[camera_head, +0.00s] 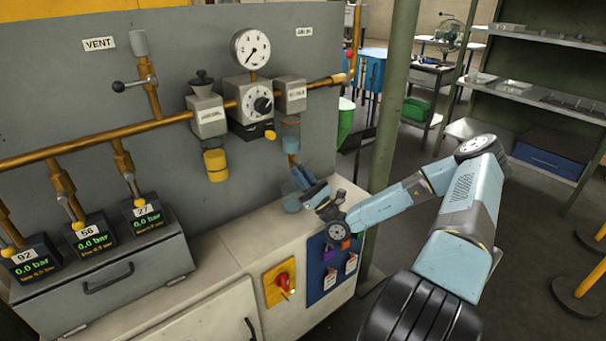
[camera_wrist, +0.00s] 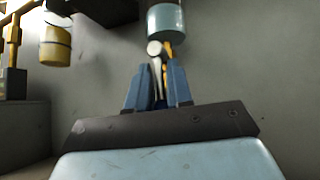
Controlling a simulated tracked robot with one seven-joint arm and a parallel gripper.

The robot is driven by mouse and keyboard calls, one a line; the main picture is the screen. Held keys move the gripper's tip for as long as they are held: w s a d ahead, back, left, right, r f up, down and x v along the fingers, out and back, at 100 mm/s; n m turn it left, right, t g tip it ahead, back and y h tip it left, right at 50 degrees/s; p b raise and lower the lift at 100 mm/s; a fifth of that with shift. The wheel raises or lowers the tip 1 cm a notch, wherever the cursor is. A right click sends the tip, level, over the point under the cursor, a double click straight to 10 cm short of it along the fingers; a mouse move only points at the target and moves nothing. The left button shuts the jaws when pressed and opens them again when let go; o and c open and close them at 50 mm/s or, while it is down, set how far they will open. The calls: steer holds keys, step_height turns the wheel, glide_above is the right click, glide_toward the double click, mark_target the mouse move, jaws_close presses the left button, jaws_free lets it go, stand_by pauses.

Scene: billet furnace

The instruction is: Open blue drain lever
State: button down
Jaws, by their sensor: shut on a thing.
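A pale blue bowl (camera_head: 288,134) hangs under a regulator block on the grey panel. In the wrist view the bowl (camera_wrist: 165,21) is above my fingertips. A pale metallic lever (camera_wrist: 156,62) with a round knob end sits below it, beside an orange-yellow stem (camera_wrist: 167,48). My gripper (camera_head: 302,178) is just under the bowl, and its two blue jaws (camera_wrist: 158,84) are shut on the lever. The lever's lower part is hidden between the jaws, and I cannot make out its blue colour. In the head view my gripper mostly hides it.
A yellow bowl (camera_head: 215,165) hangs to the left under the orange pipe (camera_head: 170,120). A pressure gauge (camera_head: 251,48) is above. The light bench (camera_head: 240,235) lies below, with a red rotary switch (camera_head: 281,282) on its front. A green post (camera_head: 393,100) stands close behind my arm.

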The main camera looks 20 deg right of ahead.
steer(key=shift+a+f+m+t+h, duration=0.1)
steer(key=shift+f+m+t+h, duration=0.05)
steer(key=shift+m+t+h, duration=0.4)
steer(key=shift+a+f+m+t+h, duration=0.1)
steer(key=shift+m+t+h, duration=0.15)
steer(key=shift+m+h, duration=0.35)
steer(key=c, duration=1.3)
jaws_free()
steer(key=shift+r, duration=0.1)
steer(key=v, duration=1.4)
steer(key=shift+w, duration=0.15)
